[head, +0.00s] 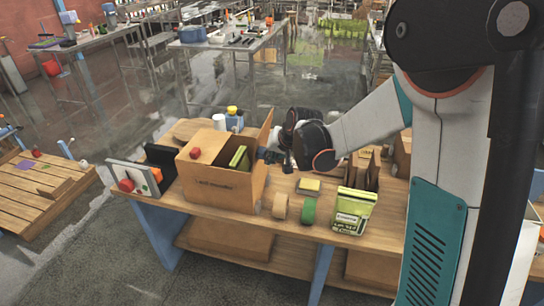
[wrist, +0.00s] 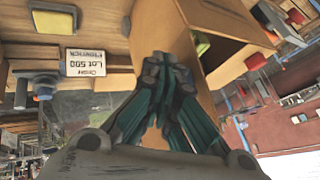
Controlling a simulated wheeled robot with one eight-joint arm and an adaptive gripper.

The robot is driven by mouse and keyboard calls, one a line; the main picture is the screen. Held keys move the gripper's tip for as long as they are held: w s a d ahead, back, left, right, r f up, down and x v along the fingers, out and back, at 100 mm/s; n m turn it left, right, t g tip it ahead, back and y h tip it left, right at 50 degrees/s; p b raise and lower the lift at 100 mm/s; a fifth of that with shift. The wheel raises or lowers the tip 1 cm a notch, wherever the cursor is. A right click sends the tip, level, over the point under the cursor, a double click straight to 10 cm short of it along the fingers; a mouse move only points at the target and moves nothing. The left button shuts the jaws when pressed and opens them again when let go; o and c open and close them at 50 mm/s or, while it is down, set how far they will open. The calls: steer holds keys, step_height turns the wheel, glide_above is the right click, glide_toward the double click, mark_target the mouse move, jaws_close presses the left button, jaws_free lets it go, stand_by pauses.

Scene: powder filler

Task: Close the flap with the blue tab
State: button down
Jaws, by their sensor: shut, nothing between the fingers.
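An open cardboard box (head: 215,188) stands on the wooden bench, with a green item (head: 238,157) inside. Its right flap (head: 266,128) stands up; a small blue patch (head: 262,153), apparently the blue tab, shows on it beside my gripper. The left top panel (head: 207,143) lies flat, with a red piece (head: 195,153) on it. My gripper (head: 284,161) is at the right side of the box, close to the upright flap. In the wrist view my gripper (wrist: 168,68) is shut and empty in front of the cardboard (wrist: 158,28); contact cannot be told, and the blue tab is not discernible.

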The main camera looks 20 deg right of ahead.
steer(key=shift+w+a+r+n+g+h+p, duration=0.15)
steer(key=shift+w+a+r+g+h+p, duration=0.15)
steer(key=shift+a+r+h, duration=0.15)
steer(key=shift+w+a+r+n+g+h+p, duration=0.2)
steer(key=shift+a+r+g+h+p, duration=0.1)
steer(key=shift+a+h, duration=0.2)
steer(key=w+a+f+n+g+h+b, duration=0.1)
steer(key=w+a+h, duration=0.5)
steer(key=a, duration=0.6)
steer(key=shift+w+f+g+b, duration=0.5)
steer(key=shift+f+g+b, duration=0.4)
steer(key=shift+f+g, duration=0.6)
steer(key=shift+a+f+n, duration=0.1)
steer(key=shift+f+n, duration=0.15)
steer(key=shift+r, duration=0.15)
